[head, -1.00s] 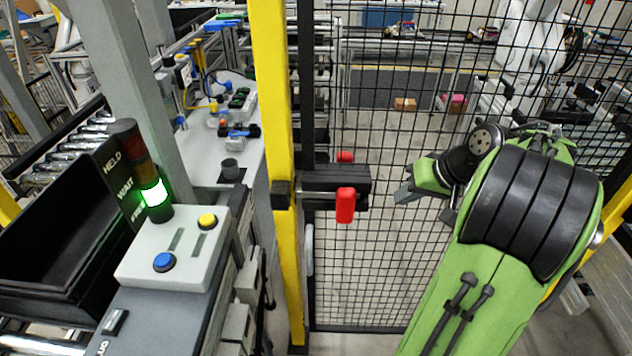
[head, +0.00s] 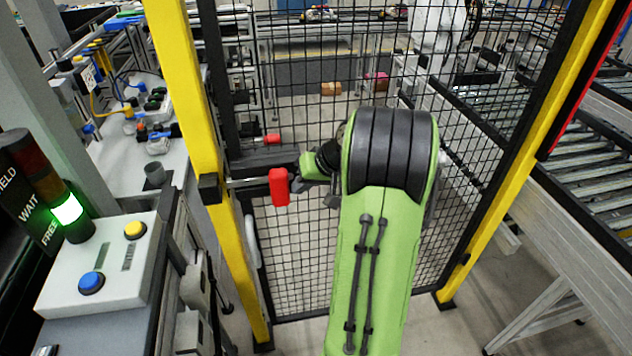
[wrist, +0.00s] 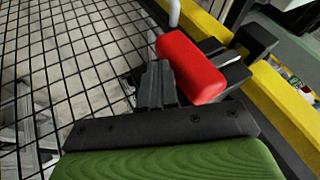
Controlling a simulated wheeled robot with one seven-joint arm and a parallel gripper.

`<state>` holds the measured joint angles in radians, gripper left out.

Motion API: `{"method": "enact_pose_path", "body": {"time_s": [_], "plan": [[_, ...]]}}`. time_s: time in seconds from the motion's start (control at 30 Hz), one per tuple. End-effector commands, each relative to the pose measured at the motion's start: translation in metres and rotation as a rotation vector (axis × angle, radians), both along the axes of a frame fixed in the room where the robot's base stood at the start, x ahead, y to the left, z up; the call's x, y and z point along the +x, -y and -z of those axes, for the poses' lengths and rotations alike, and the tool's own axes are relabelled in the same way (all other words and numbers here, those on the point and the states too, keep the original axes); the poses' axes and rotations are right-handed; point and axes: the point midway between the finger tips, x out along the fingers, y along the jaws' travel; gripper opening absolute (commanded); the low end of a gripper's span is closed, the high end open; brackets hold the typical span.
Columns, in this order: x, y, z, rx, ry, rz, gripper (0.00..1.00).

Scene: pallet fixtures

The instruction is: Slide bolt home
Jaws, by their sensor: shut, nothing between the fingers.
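The bolt's red handle (head: 279,187) hangs from the dark bolt housing (head: 268,160) on the mesh gate (head: 310,245). A metal bar (head: 243,183) runs left from the handle towards the dark bracket (head: 209,188) on the yellow post. How far the bar enters the bracket is unclear. My gripper (head: 296,182) is just right of the handle, its fingertips partly hard to see. In the wrist view, the shut fingers (wrist: 157,85) are beside the red handle (wrist: 190,65), with nothing between them. I cannot tell whether they touch it.
The yellow post (head: 190,110) stands left of the gate, and another yellow post (head: 520,150) stands right. A control box (head: 105,265) with blue and yellow buttons and a green-lit stack light (head: 67,211) is at left. A roller conveyor (head: 585,165) is at right.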

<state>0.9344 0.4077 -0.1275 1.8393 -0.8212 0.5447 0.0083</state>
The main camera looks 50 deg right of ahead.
Motion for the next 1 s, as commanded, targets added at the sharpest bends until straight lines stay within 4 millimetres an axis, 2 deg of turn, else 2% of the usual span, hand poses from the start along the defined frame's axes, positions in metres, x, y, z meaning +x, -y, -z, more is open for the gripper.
{"method": "enact_pose_path", "body": {"time_s": [0.33,0.63,1.0], "plan": [[0.002,-0.003,-0.001,-0.001,0.000,-0.001,0.00],[0.029,-0.042,0.000,-0.001,0.002,-0.004,0.00],[0.032,-0.048,-0.001,0.003,0.003,-0.006,0.00]]}}
